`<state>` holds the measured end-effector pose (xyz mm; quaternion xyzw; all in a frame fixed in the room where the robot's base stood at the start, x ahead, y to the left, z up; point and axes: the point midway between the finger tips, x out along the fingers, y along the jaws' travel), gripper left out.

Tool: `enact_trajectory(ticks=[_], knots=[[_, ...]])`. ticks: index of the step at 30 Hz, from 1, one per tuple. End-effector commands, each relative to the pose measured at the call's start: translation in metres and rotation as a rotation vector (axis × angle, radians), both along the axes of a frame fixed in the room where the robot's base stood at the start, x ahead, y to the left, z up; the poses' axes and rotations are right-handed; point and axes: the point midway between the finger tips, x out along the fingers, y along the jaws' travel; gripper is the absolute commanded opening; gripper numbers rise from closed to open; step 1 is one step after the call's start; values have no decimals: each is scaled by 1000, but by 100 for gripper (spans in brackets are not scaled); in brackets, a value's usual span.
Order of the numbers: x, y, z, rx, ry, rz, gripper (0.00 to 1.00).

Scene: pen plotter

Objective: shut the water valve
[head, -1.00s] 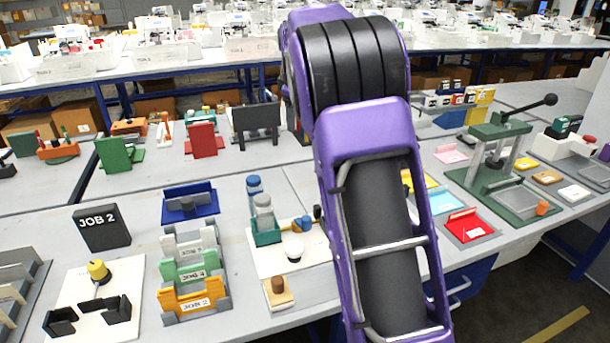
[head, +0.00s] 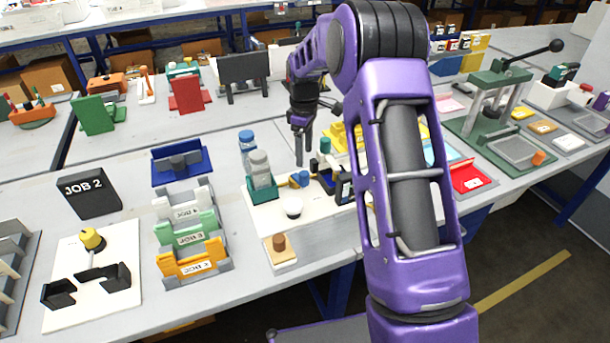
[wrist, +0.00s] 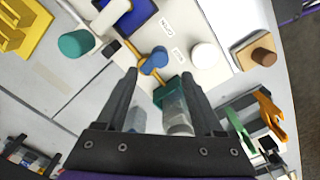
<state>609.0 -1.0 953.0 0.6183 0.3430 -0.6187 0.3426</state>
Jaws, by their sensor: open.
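The valve is a blue handle (wrist: 155,61) on a tan pipe, on a white board (head: 262,217) with two small paper labels whose text I cannot read surely. My gripper (wrist: 160,74) is open and empty, fingers pointing down. In the head view my gripper (head: 299,160) hangs above and behind the valve. In the wrist view the blue handle lies just beyond the fingertips, roughly between them, with no contact visible.
A bottle (head: 260,168) stands close on the left. Coloured job holders (head: 190,262) stand further left.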

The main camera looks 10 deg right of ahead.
Motion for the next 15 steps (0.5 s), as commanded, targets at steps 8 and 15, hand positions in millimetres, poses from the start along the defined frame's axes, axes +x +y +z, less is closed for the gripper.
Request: enact_trajectory(ticks=[8,15], knots=[[-1,0,-59,-1,3,0,69],[0,0,-84,-1,1,0,69]])
